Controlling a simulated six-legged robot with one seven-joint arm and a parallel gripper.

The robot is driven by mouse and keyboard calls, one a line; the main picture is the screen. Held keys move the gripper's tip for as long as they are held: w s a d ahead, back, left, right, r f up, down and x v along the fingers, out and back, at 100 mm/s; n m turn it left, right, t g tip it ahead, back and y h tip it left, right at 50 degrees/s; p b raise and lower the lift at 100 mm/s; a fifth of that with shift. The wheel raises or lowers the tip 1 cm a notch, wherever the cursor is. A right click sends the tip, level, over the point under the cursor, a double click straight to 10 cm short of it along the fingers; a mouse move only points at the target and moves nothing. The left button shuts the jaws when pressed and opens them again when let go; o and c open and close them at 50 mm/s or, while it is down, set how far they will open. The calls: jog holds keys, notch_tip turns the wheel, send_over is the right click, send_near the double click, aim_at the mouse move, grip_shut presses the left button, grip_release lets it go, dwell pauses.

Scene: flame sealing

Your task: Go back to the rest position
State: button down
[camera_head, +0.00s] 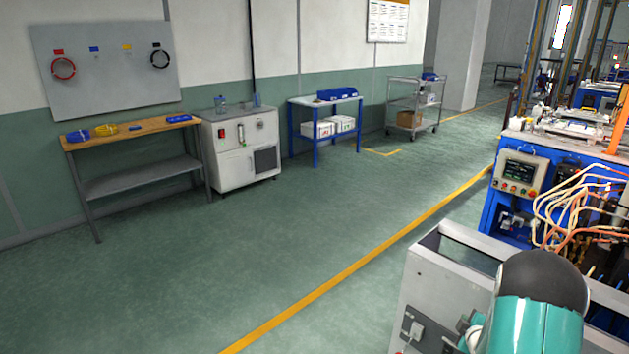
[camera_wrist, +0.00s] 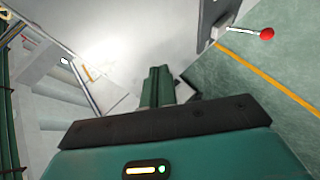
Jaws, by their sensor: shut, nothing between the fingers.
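My gripper (camera_wrist: 157,88) shows in the wrist view, its two green fingers pressed together with nothing between them. It points at a pale, bright metal surface (camera_wrist: 130,40), and I cannot tell how far the fingertips are from it. In the head view only a teal part of my arm with a dark rounded cap shows at the bottom right, in front of a grey metal cabinet (camera_head: 425,290). The gripper itself is out of sight in the head view.
A lever with a red ball (camera_wrist: 267,33) sticks out right of my gripper. A blue machine with a control panel (camera_head: 519,172) and loose orange and white cables (camera_head: 570,210) stands at right. A workbench (camera_head: 130,130) and white cabinet (camera_head: 240,155) line the wall. The green floor is clear.

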jog(key=s+a+r+m+g, duration=0.1)
jog(key=s+a+r+m, duration=0.2)
jog(key=a+r, duration=0.65)
jog(key=s+a+r+m+g, duration=0.25)
jog(key=a+r, duration=0.35)
jog(key=r, duration=0.7)
jog(key=s+a+r+m+g+y, duration=0.1)
jog(key=s+a+r, duration=0.3)
jog(key=s+a, duration=0.5)
jog(key=s+a+r+m+g+y, duration=0.1)
jog(key=s+a+r+m, duration=0.3)
jog(key=s+a, duration=0.5)
jog(key=s+y, duration=0.1)
jog(key=s, duration=0.5)
jog(key=shift+s+a+g+y, duration=0.2)
jog(key=shift+a+g+y, duration=0.1)
jog(key=shift+g, duration=0.05)
